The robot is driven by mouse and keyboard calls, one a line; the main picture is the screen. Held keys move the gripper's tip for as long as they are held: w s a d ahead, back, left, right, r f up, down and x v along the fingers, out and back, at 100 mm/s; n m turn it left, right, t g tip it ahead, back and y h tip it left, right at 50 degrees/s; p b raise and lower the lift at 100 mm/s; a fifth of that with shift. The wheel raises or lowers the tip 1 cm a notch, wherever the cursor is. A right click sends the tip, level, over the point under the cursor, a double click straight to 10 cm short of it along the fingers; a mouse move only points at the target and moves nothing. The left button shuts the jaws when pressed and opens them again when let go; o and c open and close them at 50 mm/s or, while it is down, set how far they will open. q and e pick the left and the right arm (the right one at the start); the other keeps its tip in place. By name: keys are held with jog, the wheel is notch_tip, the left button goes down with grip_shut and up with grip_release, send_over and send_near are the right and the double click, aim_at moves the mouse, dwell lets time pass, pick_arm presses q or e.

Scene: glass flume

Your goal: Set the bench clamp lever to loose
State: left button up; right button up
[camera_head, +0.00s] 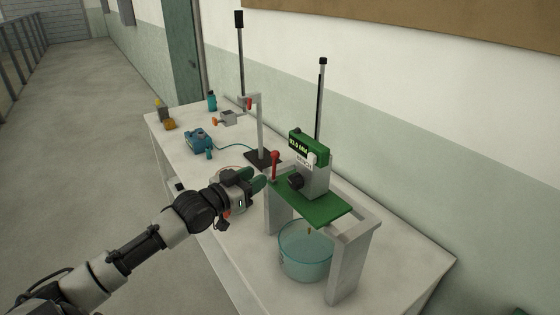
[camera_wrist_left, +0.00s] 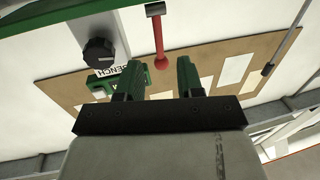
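The red clamp lever (camera_head: 275,167) stands upright at the left end of the green plate, beside the grey block with the black knob (camera_head: 295,181). In the left wrist view the lever (camera_wrist_left: 158,38) runs from a small grey bracket to its round red end, ahead of the gap between my fingers. My left gripper (camera_head: 254,179) has green fingers and is just left of the lever. The wrist view shows the gripper (camera_wrist_left: 158,78) open, with nothing between its fingers. I cannot tell whether it touches the lever. My right gripper is not in view.
The green plate (camera_head: 322,211) rests on a grey frame (camera_head: 347,268) over a teal bucket (camera_head: 305,255). A green display box (camera_head: 309,146) tops the block. Behind stand a clamp stand (camera_head: 260,130) and a blue device (camera_head: 199,141). The white bench (camera_head: 400,262) is clear at the right.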

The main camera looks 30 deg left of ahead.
pick_arm(q)
jog(key=w, duration=0.2)
jog(key=w+d+p, duration=0.1)
jog(key=w, duration=0.2)
jog(key=w+p, duration=0.1)
jog(key=w, duration=0.1)
jog(key=shift+w+d+r, duration=0.1)
jog(key=shift+w+d, duration=0.2)
jog(key=shift+w, duration=0.05)
jog(key=shift+w+d, duration=0.15)
jog(key=shift+w, duration=0.5)
grip_shut()
